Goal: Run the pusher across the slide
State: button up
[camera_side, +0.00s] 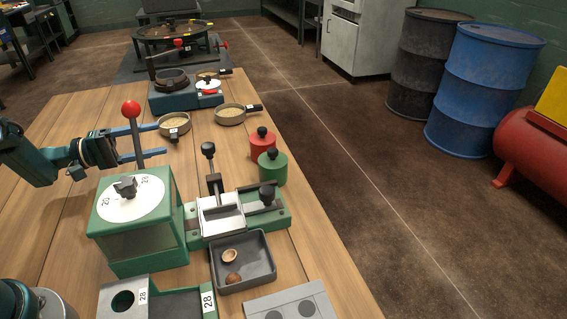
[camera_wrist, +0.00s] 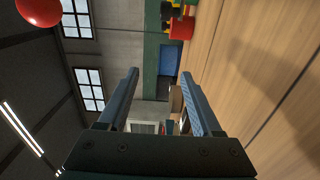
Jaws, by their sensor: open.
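A green slide base (camera_side: 283,217) with a pale metal block (camera_side: 220,215) sits mid-table in the side view. A black knob (camera_side: 268,190), apparently the pusher's, stands at the right part of the slide. A second upright lever with a black ball (camera_side: 208,148) rises behind the metal block. My gripper (camera_side: 162,140) is open and empty, above the table at the left, behind the green box and apart from the slide. In the wrist view my gripper (camera_wrist: 160,74) shows two spread fingers with nothing between them; the slide is not clearly seen there.
A green box with a white dial (camera_side: 130,198) and a red-ball lever (camera_side: 131,108) stands left of the slide. A grey tray (camera_side: 270,262) with nut shells lies in front. Red (camera_side: 262,146) and green (camera_side: 272,168) weights stand behind. Pans (camera_side: 231,116) sit farther back.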

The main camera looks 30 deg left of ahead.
jog(key=x, duration=0.8)
jog(key=shift+s+d, duration=0.2)
jog(key=shift+d, duration=0.05)
jog(key=shift+s+d, duration=0.45)
jog(key=shift+d, duration=0.25)
jog(key=shift+s+d, duration=0.45)
jog(key=shift+d, duration=0.2)
jog(key=shift+w+a, duration=1.65)
jog(key=shift+a, duration=0.05)
jog(key=shift+w+a+f, duration=0.1)
jog(key=shift+w+a, duration=0.35)
jog(key=shift+a, duration=0.35)
jog(key=shift+w+a, duration=0.5)
jog(key=shift+a, duration=0.35)
jog(key=v, duration=0.9)
jog(key=shift+s+a, duration=0.2)
